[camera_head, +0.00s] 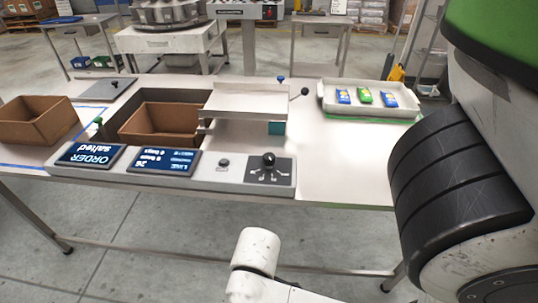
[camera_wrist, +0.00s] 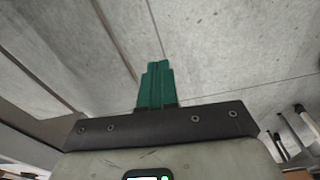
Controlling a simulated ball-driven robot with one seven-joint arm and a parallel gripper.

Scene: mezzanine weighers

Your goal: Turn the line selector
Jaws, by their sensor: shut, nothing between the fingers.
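The line selector (camera_head: 268,160) is a black ball-topped knob on a dark plate with white markings, at the right end of the grey control panel (camera_head: 225,175) in the head view. Its pointing direction is too small to tell. My gripper (camera_wrist: 157,68) shows in the wrist view as two teal fingers pressed together, with nothing between them. Grey floor lies beyond the fingers, and the selector is not in that view. In the head view, my white arm link is low in front of the table, apart from the panel; the fingers are not seen there.
The panel also has a small round button (camera_head: 223,163) and two blue screens, one reading "ORDER salted" (camera_head: 90,154). Cardboard boxes (camera_head: 38,122) stand at left. A white tray (camera_head: 336,111) with blue and green packets is back right. The tabletop (camera_head: 345,165) right of the panel is clear.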

